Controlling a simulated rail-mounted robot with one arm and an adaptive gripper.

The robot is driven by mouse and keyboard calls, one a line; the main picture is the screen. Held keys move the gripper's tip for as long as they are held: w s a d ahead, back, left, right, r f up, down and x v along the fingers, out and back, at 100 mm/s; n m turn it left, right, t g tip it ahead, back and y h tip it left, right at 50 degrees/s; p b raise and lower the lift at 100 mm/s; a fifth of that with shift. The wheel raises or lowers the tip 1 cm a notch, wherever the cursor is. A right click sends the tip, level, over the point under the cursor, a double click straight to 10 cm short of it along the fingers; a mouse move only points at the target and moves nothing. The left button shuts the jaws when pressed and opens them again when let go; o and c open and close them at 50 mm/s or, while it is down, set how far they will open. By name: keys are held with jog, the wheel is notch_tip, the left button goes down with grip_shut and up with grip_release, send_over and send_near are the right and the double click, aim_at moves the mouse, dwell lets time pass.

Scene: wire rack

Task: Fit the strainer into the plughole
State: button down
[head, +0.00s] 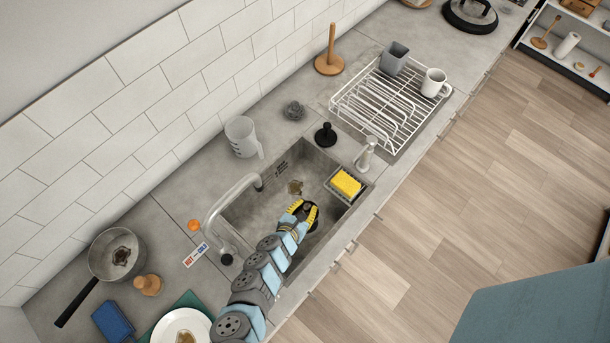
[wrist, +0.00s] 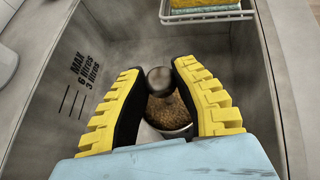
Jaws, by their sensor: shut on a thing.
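My gripper (head: 305,212) is inside the grey sink (head: 262,212), above its floor. The wrist view shows its yellow-and-black fingers (wrist: 158,76) on either side of a dark, rounded metal knob (wrist: 159,82). The gripper is shut on this knob, which appears to be the top of the strainer. Below it, a round metal rim with a brown, grainy inside (wrist: 168,112) shows between the fingers, partly hidden. I cannot tell whether this is the strainer's basket or the plughole. A brown patch (head: 295,187) lies on the sink floor beyond the gripper in the head view.
A wire caddy (head: 335,194) with a yellow sponge (head: 346,183) hangs at the sink's right end. The tap (head: 228,200) reaches over the left side. A black stopper (head: 325,135), grey jug (head: 242,137) and scourer (head: 294,111) stand behind; the dish rack (head: 365,125) is right.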

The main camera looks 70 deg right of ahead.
jog(key=shift+f+b, duration=0.9)
jog(key=shift+f, duration=1.8)
jog(key=shift+f+b, duration=1.25)
jog(key=shift+b, duration=0.4)
jog(key=shift+a+b, duration=0.1)
jog(key=shift+b, duration=0.55)
